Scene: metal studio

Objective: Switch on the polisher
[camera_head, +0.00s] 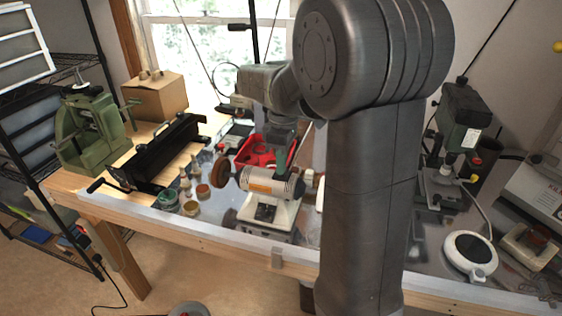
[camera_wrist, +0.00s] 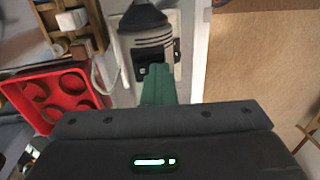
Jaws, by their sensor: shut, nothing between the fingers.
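The polisher (camera_head: 268,184) stands on the bench near its front edge, with a brown buffing wheel (camera_head: 221,172) on its left end. Its pale base has a dark switch panel (camera_head: 265,212) at the front. In the wrist view the dark switch panel (camera_wrist: 153,61) lies just beyond my fingertips. My gripper (camera_wrist: 158,68) is shut and empty, its green fingers pressed together and pointing toward the panel. The fingertips overlap the panel's lower edge in that view; I cannot tell whether they touch it. In the head view my arm hides part of the bench right of the polisher.
A red tray with round holes (camera_head: 262,150) sits behind the polisher. Small jars (camera_head: 192,207) stand to its left, near a black bending tool (camera_head: 155,152) and a green press (camera_head: 90,135). A drill press (camera_head: 462,120) stands at the right. Open floor (camera_head: 190,275) lies before the bench.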

